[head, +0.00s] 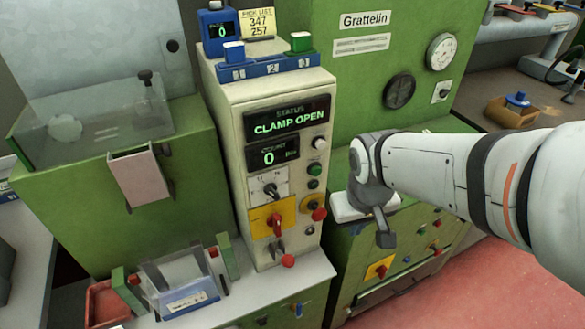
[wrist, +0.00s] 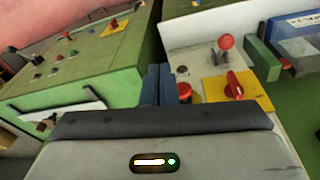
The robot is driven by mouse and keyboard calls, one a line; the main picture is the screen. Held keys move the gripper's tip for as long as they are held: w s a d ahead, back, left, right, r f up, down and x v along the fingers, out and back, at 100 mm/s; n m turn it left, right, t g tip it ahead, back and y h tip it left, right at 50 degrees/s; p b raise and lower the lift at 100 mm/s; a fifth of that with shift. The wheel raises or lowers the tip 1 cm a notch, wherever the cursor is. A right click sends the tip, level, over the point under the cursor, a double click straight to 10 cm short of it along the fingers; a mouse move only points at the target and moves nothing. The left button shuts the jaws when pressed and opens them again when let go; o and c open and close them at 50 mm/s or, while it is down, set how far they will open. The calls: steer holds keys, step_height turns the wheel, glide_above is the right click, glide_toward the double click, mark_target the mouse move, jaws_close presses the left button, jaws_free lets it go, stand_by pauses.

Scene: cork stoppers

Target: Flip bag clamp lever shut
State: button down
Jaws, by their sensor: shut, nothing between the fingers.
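A small metal lever with a red ball end (head: 288,260) hangs at the foot of the cream control column (head: 245,165); I take it to be the clamp lever. It also shows in the wrist view, the red ball (wrist: 225,41) beyond the yellow plate. The column's display (head: 289,121) reads CLAMP OPEN. My gripper (head: 387,238) points down, to the right of the column and apart from the lever. In the wrist view, its dark fingers (wrist: 159,84) are together and empty. They partly hide a red button (wrist: 185,91).
A red switch (head: 277,224) on a yellow plate and a red mushroom button (head: 319,214) stick out above the lever. A clear tray with green ends (head: 185,284) stands left of the column. A green machine (head: 385,280) is below my gripper.

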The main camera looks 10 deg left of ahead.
steer(key=w+a+f+n+p, duration=0.1)
steer(key=w+a+f+n, duration=0.15)
steer(key=a, duration=0.65)
steer(key=n+p, duration=0.1)
steer(key=n, duration=0.3)
glide_above(284, 257)
steer(key=a, duration=0.1)
steer(key=shift+s+a+f+m, duration=0.1)
steer(key=shift+f+m, duration=0.05)
steer(key=shift+f, duration=0.3)
steer(key=shift+a+f+m, duration=0.1)
steer(key=shift+f, duration=0.35)
steer(key=shift+f, duration=0.1)
step_height(284, 257, down, 10)
steer(key=w, duration=0.1)
steer(key=shift+w, duration=0.25)
